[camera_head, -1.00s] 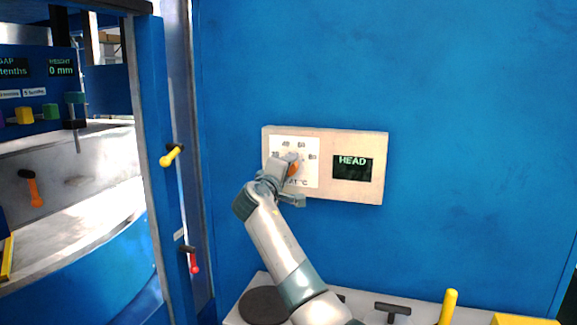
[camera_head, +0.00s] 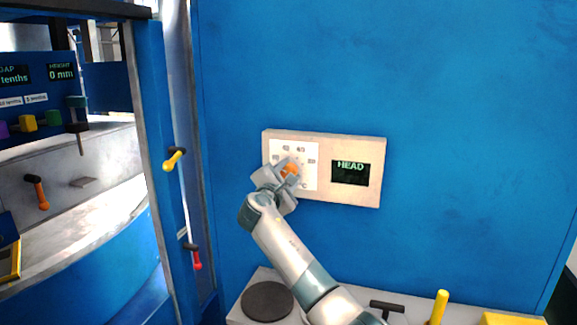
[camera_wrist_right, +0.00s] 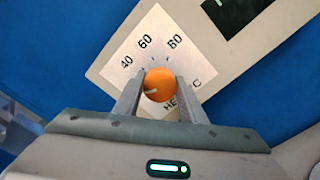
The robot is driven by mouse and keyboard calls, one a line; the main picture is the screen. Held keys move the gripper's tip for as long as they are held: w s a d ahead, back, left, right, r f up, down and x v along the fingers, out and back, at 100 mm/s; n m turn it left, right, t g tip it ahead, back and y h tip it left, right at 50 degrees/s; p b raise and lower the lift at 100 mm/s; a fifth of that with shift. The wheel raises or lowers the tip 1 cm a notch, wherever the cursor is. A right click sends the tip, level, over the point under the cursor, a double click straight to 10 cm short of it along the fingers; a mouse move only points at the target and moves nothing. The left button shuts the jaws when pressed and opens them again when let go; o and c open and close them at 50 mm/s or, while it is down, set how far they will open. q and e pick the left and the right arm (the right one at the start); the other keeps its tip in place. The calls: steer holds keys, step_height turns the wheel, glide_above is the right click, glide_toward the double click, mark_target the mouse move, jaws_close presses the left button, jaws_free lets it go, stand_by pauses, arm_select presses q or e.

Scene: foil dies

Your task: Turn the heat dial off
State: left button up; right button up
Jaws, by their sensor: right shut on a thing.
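The heat dial (camera_head: 291,169) is an orange round knob on a white scale plate (camera_head: 309,178) at the left of a beige panel. In the right wrist view the orange dial (camera_wrist_right: 159,85) has a pale pointer mark toward its lower left, and the numbers 40, 60 and 80 show around it. My right gripper (camera_head: 287,172) is at the dial, with one finger on each side of it, shut on it. The fingers hide part of the scale and its lettering. My left gripper is not in view.
A yellow-handled lever (camera_head: 173,160) and a red-handled lever (camera_head: 195,258) are on the blue frame at left. A grey ledge with a dark disc (camera_head: 267,301) lies below.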

steer(key=shift+r+n+p, duration=0.25)
steer(key=shift+n+p, duration=0.4)
steer(key=shift+n, duration=0.35)
steer(key=o, duration=1)
steer(key=shift+w+f, duration=0.1)
steer(key=shift+f, duration=0.1)
